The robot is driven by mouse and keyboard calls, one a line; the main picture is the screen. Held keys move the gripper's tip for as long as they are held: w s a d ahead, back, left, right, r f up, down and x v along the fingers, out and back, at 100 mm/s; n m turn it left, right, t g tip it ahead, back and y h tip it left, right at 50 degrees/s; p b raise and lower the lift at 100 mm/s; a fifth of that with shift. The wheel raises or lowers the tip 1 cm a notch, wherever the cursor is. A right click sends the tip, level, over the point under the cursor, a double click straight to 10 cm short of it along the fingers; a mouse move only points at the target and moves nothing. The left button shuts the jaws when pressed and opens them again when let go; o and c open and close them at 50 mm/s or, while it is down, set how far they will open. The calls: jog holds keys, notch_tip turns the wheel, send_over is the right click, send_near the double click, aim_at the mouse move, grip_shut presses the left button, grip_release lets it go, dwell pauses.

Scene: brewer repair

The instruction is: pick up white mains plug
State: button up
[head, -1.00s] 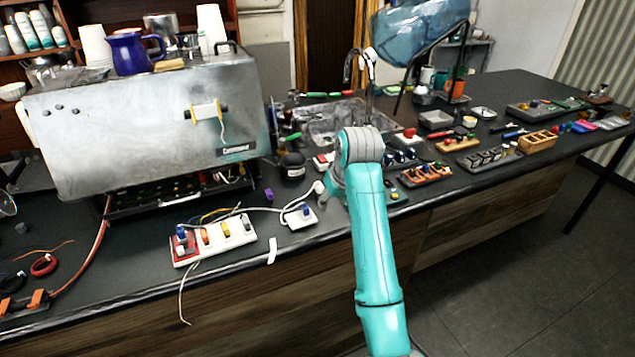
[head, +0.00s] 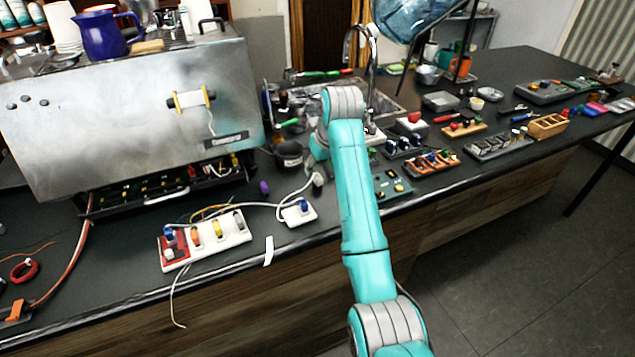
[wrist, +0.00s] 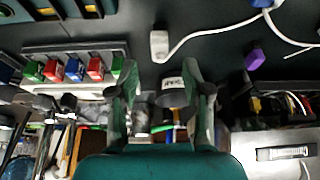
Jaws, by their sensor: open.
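The white mains plug (head: 318,179) lies on the dark counter at the end of a white cable, just right of the black round pot and beside my arm. In the wrist view the white plug (wrist: 158,45) shows beyond my fingertips, its cable running off to the right. My gripper (wrist: 158,78) is open and empty, its two fingers apart, with the plug roughly in line with the gap between them. I cannot tell the height above the counter.
The cable runs to a white socket block (head: 299,213) with a blue plug. A white power strip (head: 232,229) with several coloured plugs lies further left. A purple piece (head: 264,187) and the black pot (head: 288,153) stand near. The brewer (head: 120,110) fills the left; parts trays are on the right.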

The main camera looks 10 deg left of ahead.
aim_at(318, 176)
jog(key=shift+s+x, duration=0.2)
jog(key=shift+x, duration=2.2)
jog(key=shift+d, duration=0.15)
grip_shut()
